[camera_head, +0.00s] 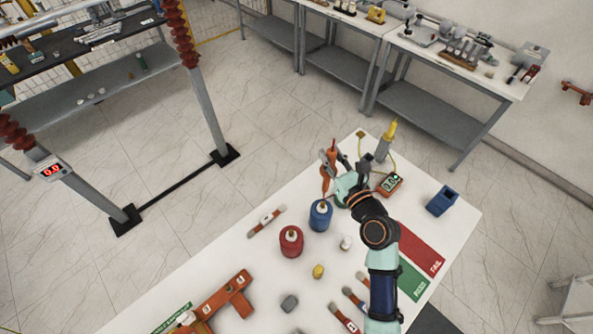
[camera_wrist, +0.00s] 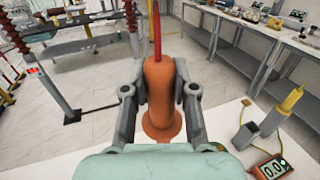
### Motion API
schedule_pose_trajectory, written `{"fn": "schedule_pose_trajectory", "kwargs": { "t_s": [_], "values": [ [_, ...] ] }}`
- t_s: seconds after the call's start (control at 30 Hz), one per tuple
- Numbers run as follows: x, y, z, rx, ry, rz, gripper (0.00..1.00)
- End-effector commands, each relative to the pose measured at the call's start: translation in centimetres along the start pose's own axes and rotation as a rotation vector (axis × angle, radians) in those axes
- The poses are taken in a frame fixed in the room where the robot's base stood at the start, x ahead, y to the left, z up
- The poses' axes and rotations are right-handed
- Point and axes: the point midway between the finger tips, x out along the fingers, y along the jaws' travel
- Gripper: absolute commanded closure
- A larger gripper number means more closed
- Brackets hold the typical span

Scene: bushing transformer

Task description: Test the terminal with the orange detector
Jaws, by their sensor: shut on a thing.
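The orange detector (camera_wrist: 158,95) is an upright handle with a flared collar and a red rod, between my gripper's fingers (camera_wrist: 160,90) in the wrist view. My gripper is shut on it. In the head view the detector (camera_head: 328,163) is partly covered by my gripper (camera_head: 337,172), and its thin lower part overlaps the top of a blue cylinder (camera_head: 320,217). I cannot tell if they touch. A red cylinder (camera_head: 291,243) with a pale top stands beside the blue one. I cannot tell which thing is the terminal.
An orange meter (camera_head: 389,185) reading about 0.0 is wired to a yellow probe (camera_head: 391,130) in a grey holder. A blue box (camera_head: 442,201) and red (camera_head: 422,251) and green panels lie right. A floor frame with a red display (camera_head: 52,169) stands left.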

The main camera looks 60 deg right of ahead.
Motion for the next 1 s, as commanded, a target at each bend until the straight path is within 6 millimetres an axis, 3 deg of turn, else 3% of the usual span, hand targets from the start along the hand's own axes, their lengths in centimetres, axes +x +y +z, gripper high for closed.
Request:
{"fn": "schedule_pose_trajectory", "kwargs": {
  "t_s": [0.53, 1.0],
  "values": [
    [-0.1, -0.3, 0.5, 0.0, -0.002, -0.001, 1.0],
    [-0.1, -0.3, -4.2, -0.001, -0.002, -0.001, 1.0]
  ]
}}
